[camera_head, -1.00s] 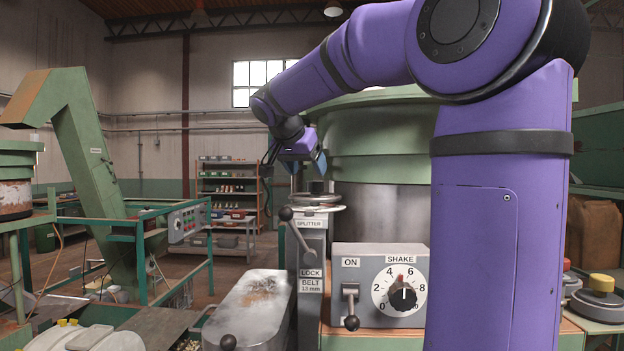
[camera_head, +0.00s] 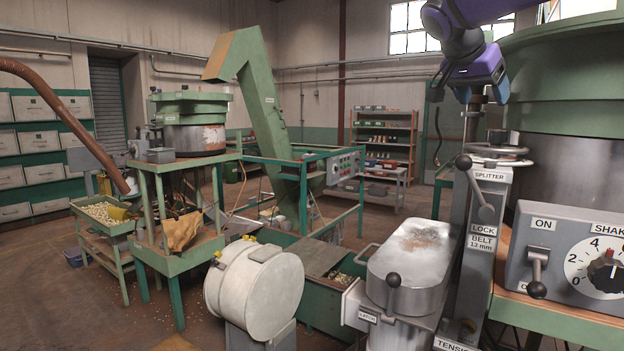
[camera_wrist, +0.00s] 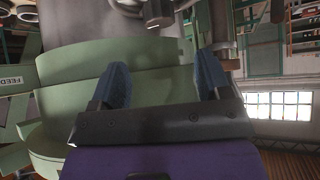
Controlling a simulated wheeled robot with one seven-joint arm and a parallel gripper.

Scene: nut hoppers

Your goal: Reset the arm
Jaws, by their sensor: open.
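My gripper (camera_head: 482,88) is at the upper right of the head view, above the splitter post and beside the large green hopper (camera_head: 565,65). In the wrist view my gripper (camera_wrist: 163,72) shows two blue fingers spread apart with nothing between them. The hopper's green, stepped side (camera_wrist: 65,65) lies beyond the fingers there. My purple arm runs off the top edge of the head view, so most of it is hidden.
The splitter lever (camera_head: 463,162), handwheel (camera_head: 498,150) and shake control box (camera_head: 570,255) stand close below my gripper. A metal-lidded unit (camera_head: 410,250) is left of them. A white drum (camera_head: 254,290), a green elevator (camera_head: 262,110) and shelves (camera_head: 383,140) lie farther left.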

